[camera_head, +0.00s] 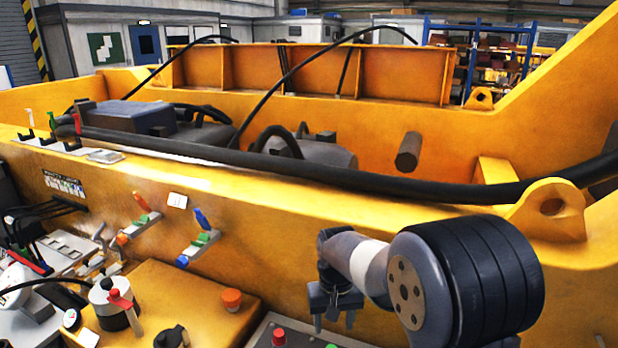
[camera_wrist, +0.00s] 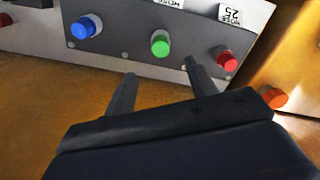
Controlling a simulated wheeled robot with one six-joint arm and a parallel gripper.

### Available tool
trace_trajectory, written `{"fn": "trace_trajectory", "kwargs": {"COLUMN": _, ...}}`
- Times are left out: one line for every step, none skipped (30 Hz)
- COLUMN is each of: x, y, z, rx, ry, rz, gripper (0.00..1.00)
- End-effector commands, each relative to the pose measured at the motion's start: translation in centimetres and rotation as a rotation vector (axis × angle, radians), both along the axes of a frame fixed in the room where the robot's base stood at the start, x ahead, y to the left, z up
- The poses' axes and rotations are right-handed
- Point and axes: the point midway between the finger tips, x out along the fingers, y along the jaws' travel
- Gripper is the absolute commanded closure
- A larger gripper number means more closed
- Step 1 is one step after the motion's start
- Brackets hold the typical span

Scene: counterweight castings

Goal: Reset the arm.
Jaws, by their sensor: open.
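My gripper (camera_head: 334,326) hangs at the end of my arm at the lower middle of the head view, in front of the yellow casting wall (camera_head: 440,255). Its two fingers point down, apart, with nothing between them. In the wrist view my gripper (camera_wrist: 160,68) also shows two spread, empty fingers. Beyond them in that view is a grey button panel (camera_wrist: 120,45) with a blue button (camera_wrist: 86,27), a green button (camera_wrist: 160,44) and a red button (camera_wrist: 225,58). The fingertips appear below the green button; I cannot tell the gap to the panel.
An orange knob (camera_head: 231,298) sits on a yellow box (camera_head: 190,285) left of my gripper. A thick black hose (camera_head: 330,178) runs along the casting's top. A white pot with a red handle (camera_head: 113,300) stands lower left.

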Motion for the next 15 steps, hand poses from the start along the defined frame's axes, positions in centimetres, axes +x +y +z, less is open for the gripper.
{"fn": "trace_trajectory", "kwargs": {"x": -0.1, "y": 0.0, "z": -0.7, "rx": 0.0, "ry": 0.003, "rz": 0.0, "gripper": 0.47}}
{"fn": "trace_trajectory", "kwargs": {"x": -0.1, "y": 0.0, "z": -1.6, "rx": 0.0, "ry": 0.003, "rz": 0.0, "gripper": 0.47}}
{"fn": "trace_trajectory", "kwargs": {"x": 0.0, "y": 0.0, "z": -2.2, "rx": 0.0, "ry": 0.003, "rz": 0.0, "gripper": 0.47}}
{"fn": "trace_trajectory", "kwargs": {"x": 0.0, "y": 0.0, "z": -2.6, "rx": 0.0, "ry": 0.003, "rz": 0.0, "gripper": 0.47}}
{"fn": "trace_trajectory", "kwargs": {"x": 0.0, "y": 0.0, "z": -3.1, "rx": 0.0, "ry": 0.002, "rz": 0.0, "gripper": 0.47}}
{"fn": "trace_trajectory", "kwargs": {"x": 0.0, "y": 0.0, "z": -3.7, "rx": 0.0, "ry": 0.002, "rz": 0.0, "gripper": 0.47}}
{"fn": "trace_trajectory", "kwargs": {"x": 0.0, "y": 0.0, "z": -4.1, "rx": 0.0, "ry": 0.002, "rz": 0.0, "gripper": 0.47}}
{"fn": "trace_trajectory", "kwargs": {"x": 0.0, "y": 0.0, "z": -4.5, "rx": 0.0, "ry": 0.001, "rz": 0.0, "gripper": 0.47}}
{"fn": "trace_trajectory", "kwargs": {"x": 0.0, "y": 0.0, "z": -5.0, "rx": 0.0, "ry": 0.001, "rz": 0.0, "gripper": 0.47}}
{"fn": "trace_trajectory", "kwargs": {"x": 0.0, "y": 0.0, "z": -5.4, "rx": 0.0, "ry": 0.001, "rz": 0.0, "gripper": 0.47}}
{"fn": "trace_trajectory", "kwargs": {"x": 0.0, "y": 0.0, "z": -5.8, "rx": 0.0, "ry": 0.002, "rz": 0.0, "gripper": 0.47}}
{"fn": "trace_trajectory", "kwargs": {"x": 0.0, "y": 0.0, "z": -6.4, "rx": 0.0, "ry": 0.002, "rz": 0.0, "gripper": 0.47}}
{"fn": "trace_trajectory", "kwargs": {"x": 0.0, "y": 0.0, "z": -6.8, "rx": 0.0, "ry": 0.002, "rz": 0.0, "gripper": 0.47}}
{"fn": "trace_trajectory", "kwargs": {"x": 0.0, "y": 0.0, "z": -7.2, "rx": 0.0, "ry": 0.002, "rz": 0.0, "gripper": 0.47}}
{"fn": "trace_trajectory", "kwargs": {"x": 0.0, "y": 0.0, "z": -7.7, "rx": 0.0, "ry": 0.002, "rz": 0.0, "gripper": 0.47}}
